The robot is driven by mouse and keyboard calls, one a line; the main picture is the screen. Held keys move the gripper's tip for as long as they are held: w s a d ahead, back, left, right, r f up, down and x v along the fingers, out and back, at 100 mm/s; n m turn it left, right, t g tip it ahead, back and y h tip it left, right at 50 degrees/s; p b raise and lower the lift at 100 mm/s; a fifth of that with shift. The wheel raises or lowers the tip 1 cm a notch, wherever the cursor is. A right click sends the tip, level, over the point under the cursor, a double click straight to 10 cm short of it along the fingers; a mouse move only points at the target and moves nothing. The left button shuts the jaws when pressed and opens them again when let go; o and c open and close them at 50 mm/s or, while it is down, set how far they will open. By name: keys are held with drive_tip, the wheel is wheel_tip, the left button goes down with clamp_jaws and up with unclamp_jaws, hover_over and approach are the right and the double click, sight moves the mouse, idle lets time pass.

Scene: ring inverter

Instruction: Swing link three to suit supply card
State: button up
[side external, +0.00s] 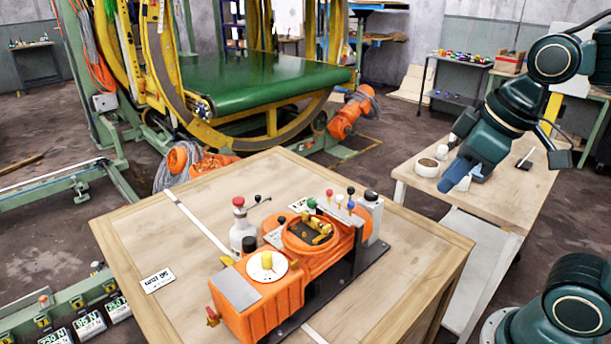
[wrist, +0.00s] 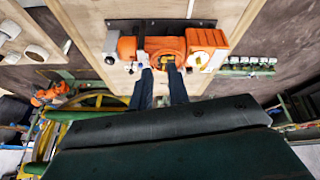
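The orange device (side external: 262,305) sits on a dark base plate on the wooden table. Its round orange recess holds yellow links (side external: 318,238); I cannot tell which is link three. It also shows in the wrist view (wrist: 207,38). A white card (side external: 158,281) with dark print lies flat on the table left of the device; its text is too small to read surely.
A side table (side external: 520,195) at right holds a round cup (side external: 427,167). The wooden table's left part is mostly clear.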

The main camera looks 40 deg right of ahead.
drive_tip(key=w+n+g, duration=0.2)
drive_tip(key=w+n, duration=0.5)
drive_tip(key=w, duration=0.5)
drive_tip(key=n+g, duration=0.3)
drive_tip(key=n, duration=0.5)
hover_over(327, 226)
wheel_tip(327, 226, down, 8)
drive_tip(key=shift+f, duration=0.2)
wheel_tip(327, 226, down, 14)
drive_tip(key=shift+r, duration=0.25)
clamp_jaws()
